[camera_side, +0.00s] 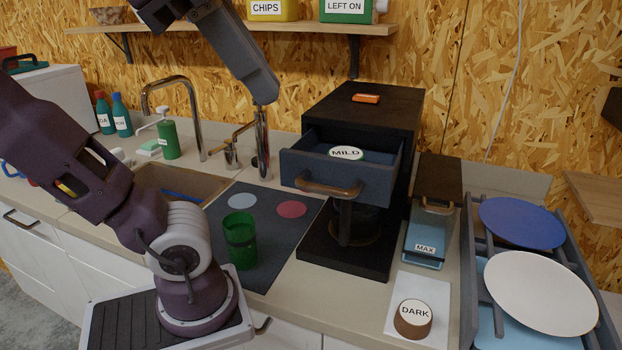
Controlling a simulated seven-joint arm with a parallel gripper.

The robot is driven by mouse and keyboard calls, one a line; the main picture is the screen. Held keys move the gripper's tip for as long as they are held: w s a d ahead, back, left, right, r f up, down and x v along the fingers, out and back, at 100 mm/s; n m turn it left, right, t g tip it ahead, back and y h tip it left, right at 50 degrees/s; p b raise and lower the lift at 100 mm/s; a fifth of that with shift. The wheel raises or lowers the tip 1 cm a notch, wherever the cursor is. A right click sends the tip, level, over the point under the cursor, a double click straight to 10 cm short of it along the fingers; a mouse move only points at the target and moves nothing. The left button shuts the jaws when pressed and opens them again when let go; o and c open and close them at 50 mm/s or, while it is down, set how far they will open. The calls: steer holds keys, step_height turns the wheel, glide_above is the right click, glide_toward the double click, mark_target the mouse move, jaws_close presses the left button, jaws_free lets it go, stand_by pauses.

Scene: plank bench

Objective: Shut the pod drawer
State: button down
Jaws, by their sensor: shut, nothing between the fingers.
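The pod drawer (340,178) is a dark blue-grey box with a brown bar handle (328,188). It stands pulled out of the front of the black machine (368,110), open at the top. A white-topped pod marked MILD (346,153) sits in it. My gripper (264,98) hangs from the top of the picture, left of the machine. Its grey fingers are shut and empty, apart from the drawer in the picture. A second pod, brown and marked DARK (413,318), stands on a white mat at the front right.
A green cup (240,240) stands on the dark mat (270,262) before the machine. A chrome tap (262,150) rises behind the gripper tip. A container marked MAX (428,240) and a rack with plates (540,292) are at right. A shelf (240,30) runs above.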

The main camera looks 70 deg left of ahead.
mark_target(346, 155)
step_height(346, 155, down, 5)
steer(key=s+d+m, duration=0.1)
steer(key=s+m, duration=0.1)
steer(key=m, duration=0.1)
steer(key=shift+t, duration=0.3)
steer(key=x, duration=0.4)
steer(key=a+x, duration=0.1)
steer(key=x, duration=0.3)
steer(key=w+x, duration=0.1)
steer(key=x, duration=0.3)
steer(key=shift+a+r, duration=0.35)
steer(key=shift+r, duration=0.05)
steer(key=shift+w+a, duration=0.4)
steer(key=w+a, duration=0.8)
steer(key=shift+w+a, duration=0.2)
steer(key=shift+a, duration=0.05)
